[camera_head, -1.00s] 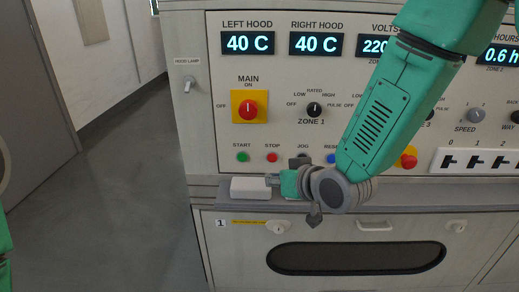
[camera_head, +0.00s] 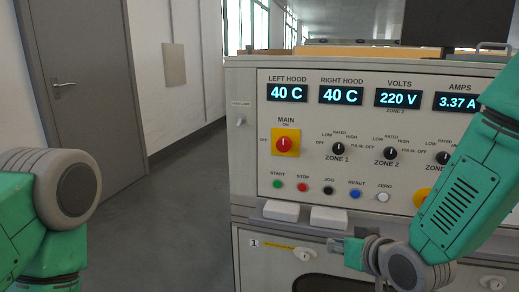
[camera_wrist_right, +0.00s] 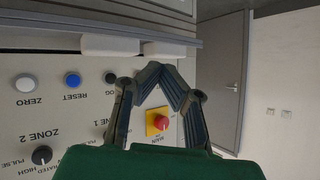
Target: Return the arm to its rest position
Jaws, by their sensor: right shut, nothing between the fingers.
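My right arm (camera_head: 462,190) is green and comes in from the right in the head view. Its gripper (camera_head: 335,246) appears just below the panel's ledge, pointing left, with no object in it. In the right wrist view the gripper (camera_wrist_right: 168,80) has its dark fingers meeting at the tips, shut and empty, with the panel behind them. My left arm (camera_head: 50,205) shows at the left edge of the head view; its gripper is out of frame.
The control panel (camera_head: 300,110) has lit displays, knobs and buttons. Two white blocks (camera_head: 281,210) (camera_head: 328,218) sit on its grey ledge (camera_head: 262,221), close to the right gripper in the picture. Open floor (camera_head: 180,190) and a grey door (camera_head: 85,90) lie left.

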